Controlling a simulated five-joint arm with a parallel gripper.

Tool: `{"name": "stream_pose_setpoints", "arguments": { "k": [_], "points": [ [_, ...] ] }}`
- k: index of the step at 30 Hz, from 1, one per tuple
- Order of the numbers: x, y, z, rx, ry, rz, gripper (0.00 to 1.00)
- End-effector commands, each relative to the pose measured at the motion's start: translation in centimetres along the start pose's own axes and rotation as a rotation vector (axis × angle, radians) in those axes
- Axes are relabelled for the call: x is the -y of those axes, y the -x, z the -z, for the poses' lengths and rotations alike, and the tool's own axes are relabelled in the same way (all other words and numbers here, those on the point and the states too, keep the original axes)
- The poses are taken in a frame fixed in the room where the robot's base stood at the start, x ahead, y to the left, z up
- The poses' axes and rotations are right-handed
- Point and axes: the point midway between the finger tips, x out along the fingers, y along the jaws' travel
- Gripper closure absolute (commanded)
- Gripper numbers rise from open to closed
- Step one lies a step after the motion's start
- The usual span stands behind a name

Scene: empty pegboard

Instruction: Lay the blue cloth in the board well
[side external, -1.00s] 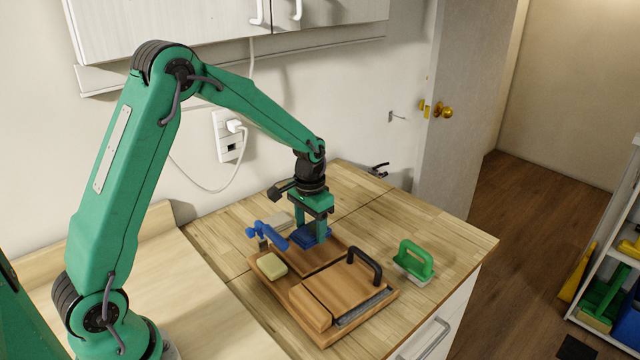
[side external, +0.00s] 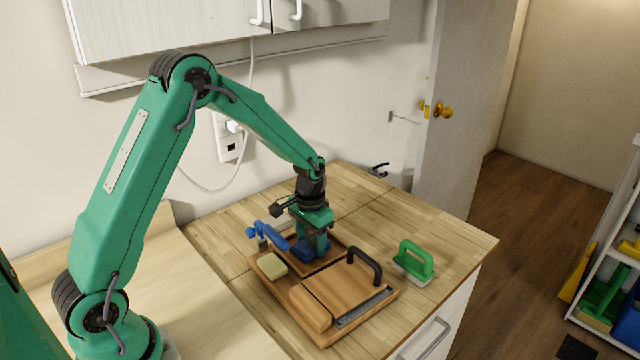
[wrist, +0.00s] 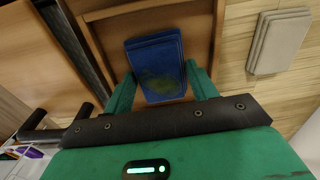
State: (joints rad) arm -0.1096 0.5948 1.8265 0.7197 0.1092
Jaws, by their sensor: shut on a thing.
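The blue cloth (side external: 305,252) is a folded, flat pad between the fingers of my gripper (side external: 314,246), low over the far part of the wooden board. In the wrist view the blue cloth (wrist: 157,52) shows a dull greenish stain, and my gripper (wrist: 160,76) has a finger at each side of it, shut on it. The board well (wrist: 108,40) is the walled wooden recess around and below the cloth. Whether the cloth touches the well floor I cannot tell. In the side view my fingers hide part of the cloth.
A yellow sponge (side external: 273,265) and a blue-handled tool (side external: 268,235) sit left of the well. A black handle (side external: 367,264) stands on the board's near part. A green-handled scrubber (side external: 413,262) stands to the right. A beige folded cloth (wrist: 279,40) lies beside the board.

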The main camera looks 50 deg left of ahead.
Motion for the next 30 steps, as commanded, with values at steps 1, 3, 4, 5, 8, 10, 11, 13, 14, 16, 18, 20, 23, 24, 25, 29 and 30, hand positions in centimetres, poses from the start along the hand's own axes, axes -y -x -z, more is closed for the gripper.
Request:
{"name": "stream_pose_setpoints", "arguments": {
  "k": [1,3,4,5,8,10,11,13,14,16,18,20,23,24,25,29,30],
  "points": [
    [0.0,-0.1,0.0,0.001,0.000,0.000,0.65],
    [0.0,-0.2,0.0,0.001,0.000,0.000,0.35],
    [0.0,-0.2,0.0,0.001,0.000,0.000,0.29],
    [0.0,-0.2,0.0,0.001,0.000,0.000,0.23],
    [0.0,-0.2,0.0,0.001,0.000,0.000,0.21],
    [0.0,-0.2,0.0,0.001,0.000,0.000,0.21],
    [0.0,-0.1,0.0,0.001,0.000,0.000,0.21],
    [0.0,-0.1,0.0,0.001,0.000,0.000,0.21],
    [0.0,-0.1,0.0,0.000,0.000,0.000,0.21],
    [0.0,0.0,0.0,0.000,0.000,0.000,0.21],
    [0.0,0.2,0.0,0.000,0.000,0.000,0.21],
    [0.0,0.5,0.0,-0.001,0.000,0.000,0.21],
    [0.0,1.3,0.1,-0.002,0.000,0.000,0.21],
    [0.0,1.7,0.1,-0.002,0.000,0.000,0.21],
    [0.0,2.1,0.1,-0.002,0.000,0.000,0.21],
    [0.0,3.9,0.1,-0.003,0.000,0.000,0.21],
    [0.0,4.6,0.1,-0.004,0.000,0.000,0.21]
  ]
}}
